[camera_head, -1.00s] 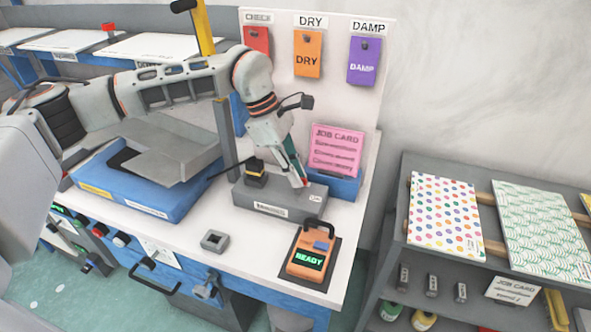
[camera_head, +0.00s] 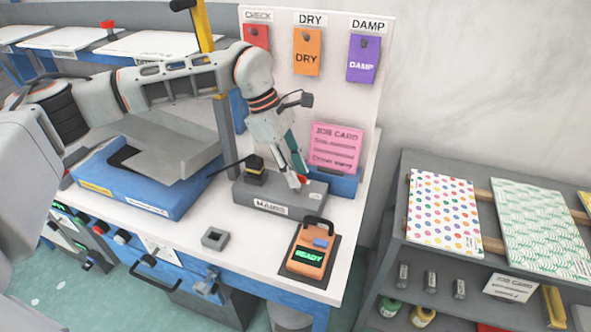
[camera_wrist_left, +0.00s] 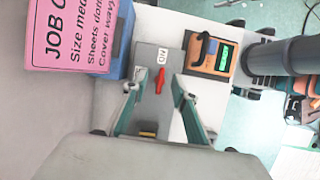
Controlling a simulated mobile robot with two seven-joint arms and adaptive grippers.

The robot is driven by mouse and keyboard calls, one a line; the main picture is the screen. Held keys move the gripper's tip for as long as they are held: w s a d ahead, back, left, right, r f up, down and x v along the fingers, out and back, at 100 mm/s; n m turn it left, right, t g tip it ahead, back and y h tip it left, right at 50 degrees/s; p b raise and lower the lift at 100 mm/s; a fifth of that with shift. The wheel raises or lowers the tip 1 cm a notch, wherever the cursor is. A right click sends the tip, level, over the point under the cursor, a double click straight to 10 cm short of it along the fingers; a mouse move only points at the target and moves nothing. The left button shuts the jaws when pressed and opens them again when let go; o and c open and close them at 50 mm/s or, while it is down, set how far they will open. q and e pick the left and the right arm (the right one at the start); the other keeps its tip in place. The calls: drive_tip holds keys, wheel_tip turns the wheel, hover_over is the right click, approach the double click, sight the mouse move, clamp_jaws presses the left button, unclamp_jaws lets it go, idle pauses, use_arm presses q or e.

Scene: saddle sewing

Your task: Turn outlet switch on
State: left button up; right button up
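The grey outlet box marked MAINS (camera_head: 268,209) sits on the white bench and has a small red switch (camera_head: 303,181) near its right end. In the left wrist view the red switch (camera_wrist_left: 160,78) stands just below the ON label (camera_wrist_left: 162,54) and lies slightly tilted. My left gripper (camera_head: 297,183) points down over this end of the box. In the wrist view its two fingers (camera_wrist_left: 157,84) are apart, with the switch between the tips; I see a gap on each side. A black plug (camera_head: 255,168) sits at the box's left end. My right gripper is out of view.
An orange device reading READY (camera_head: 308,250) stands in front of the box. A pink job card (camera_head: 336,148) in a blue holder stands close behind. A blue machine with a grey tray (camera_head: 130,192) is to the left. A small grey block (camera_head: 214,239) lies at the bench front.

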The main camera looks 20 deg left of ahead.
use_arm(q)
drive_tip(key=shift+r, duration=0.1)
drive_tip(key=v, duration=0.7)
drive_tip(key=shift+s+a+r, duration=0.1)
idle(0.4)
